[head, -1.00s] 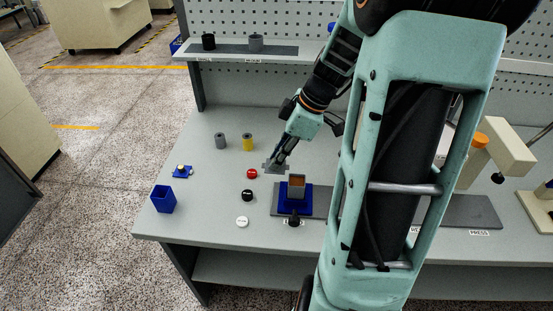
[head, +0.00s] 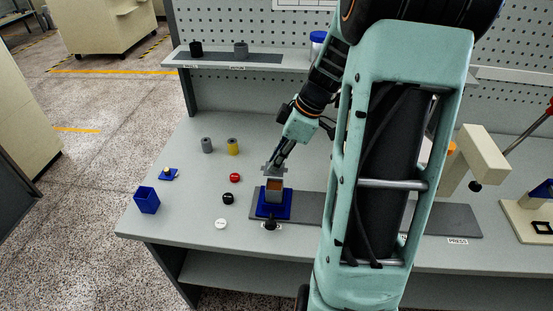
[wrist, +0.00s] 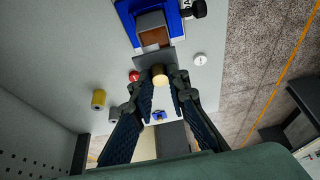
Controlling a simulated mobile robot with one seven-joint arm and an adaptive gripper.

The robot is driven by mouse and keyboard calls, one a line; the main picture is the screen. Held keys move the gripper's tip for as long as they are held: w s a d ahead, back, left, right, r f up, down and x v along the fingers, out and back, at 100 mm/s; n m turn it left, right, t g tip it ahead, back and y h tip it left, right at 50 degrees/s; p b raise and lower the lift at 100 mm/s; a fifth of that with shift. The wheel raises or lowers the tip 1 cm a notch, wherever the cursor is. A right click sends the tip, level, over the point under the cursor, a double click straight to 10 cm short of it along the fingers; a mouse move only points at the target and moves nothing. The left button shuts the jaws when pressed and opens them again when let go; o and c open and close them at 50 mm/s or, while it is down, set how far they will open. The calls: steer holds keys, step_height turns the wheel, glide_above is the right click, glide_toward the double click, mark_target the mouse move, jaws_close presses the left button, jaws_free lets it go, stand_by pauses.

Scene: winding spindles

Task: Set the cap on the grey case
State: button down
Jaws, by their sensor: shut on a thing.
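The grey case (head: 274,194) stands upright in a blue fixture (head: 288,211) on the bench, its open top showing a brown inside. In the wrist view the case (wrist: 151,22) is at the top, seen past the cap. My gripper (head: 279,164) is shut on the tan knob of the cap (wrist: 142,59), a flat grey plate. In the head view the cap (head: 270,171) is just behind and above the case, apparently apart from it. The wrist view shows the plate beside the case opening, covering little of it; the exact height gap is unclear.
Left of the fixture lie red (head: 234,178), black (head: 228,198) and white (head: 220,223) discs, grey (head: 207,145) and yellow (head: 233,147) cylinders, a small blue lid (head: 169,174) and a blue box (head: 147,200). A black knob (head: 270,225) sits at the fixture's front. A press (head: 483,160) stands right.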

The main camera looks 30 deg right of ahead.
mark_target(281, 169)
steer(key=shift+f+b, duration=1.1)
steer(key=shift+f, duration=1.3)
steer(key=shift+b, duration=0.7)
steer(key=shift+f+b, duration=0.55)
steer(key=shift+b, duration=0.2)
stand_by(0.9)
steer(key=c, duration=1.8)
jaws_free()
step_height(281, 169, up, 10)
